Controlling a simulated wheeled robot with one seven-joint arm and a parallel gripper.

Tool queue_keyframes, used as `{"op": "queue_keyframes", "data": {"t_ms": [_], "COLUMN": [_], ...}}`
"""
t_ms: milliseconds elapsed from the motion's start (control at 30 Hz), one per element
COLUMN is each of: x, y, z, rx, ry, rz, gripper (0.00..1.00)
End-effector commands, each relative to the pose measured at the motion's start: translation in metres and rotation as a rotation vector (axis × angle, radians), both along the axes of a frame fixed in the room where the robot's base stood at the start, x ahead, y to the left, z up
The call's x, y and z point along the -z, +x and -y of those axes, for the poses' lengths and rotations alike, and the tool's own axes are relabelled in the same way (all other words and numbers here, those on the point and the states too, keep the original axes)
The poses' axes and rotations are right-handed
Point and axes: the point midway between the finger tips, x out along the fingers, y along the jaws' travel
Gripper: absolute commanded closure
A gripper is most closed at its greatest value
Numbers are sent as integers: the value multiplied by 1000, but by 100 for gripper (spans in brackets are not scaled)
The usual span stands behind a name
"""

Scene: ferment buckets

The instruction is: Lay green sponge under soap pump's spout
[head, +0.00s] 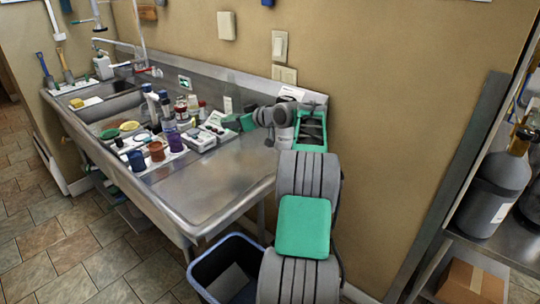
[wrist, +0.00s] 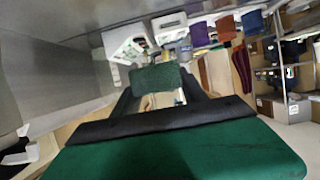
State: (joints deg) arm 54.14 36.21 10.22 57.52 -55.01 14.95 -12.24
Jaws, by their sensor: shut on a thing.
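The green sponge (wrist: 156,78) is a dark green block between the two dark fingers of my gripper (wrist: 158,97) in the wrist view. My gripper is shut on it. In the head view my gripper (head: 238,123) is at the right part of the steel counter, near the wall and just right of a white device; the sponge is hard to tell apart from my own green parts there. A white bottle that looks like the soap pump (head: 103,67) stands at the far left end of the sink, well away from my gripper. Its spout is too small to make out.
Several jars and bottles (head: 157,150) crowd the counter between my gripper and the sink basins (head: 112,108). A yellow sponge (head: 76,103) lies by the left basin. A faucet (head: 140,60) rises behind. The counter's front right (head: 205,185) is clear. A blue bin (head: 225,268) stands below.

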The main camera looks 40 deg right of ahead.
Motion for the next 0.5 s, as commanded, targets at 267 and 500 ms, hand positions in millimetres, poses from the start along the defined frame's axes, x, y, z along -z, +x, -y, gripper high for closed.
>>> {"op": "queue_keyframes", "data": {"t_ms": [267, 500], "x": [23, 59], "y": [-38, -62], "z": [45, 74], "rx": [4, 2], "ry": [1, 2], "rz": [0, 0], "gripper": [87, 87]}}
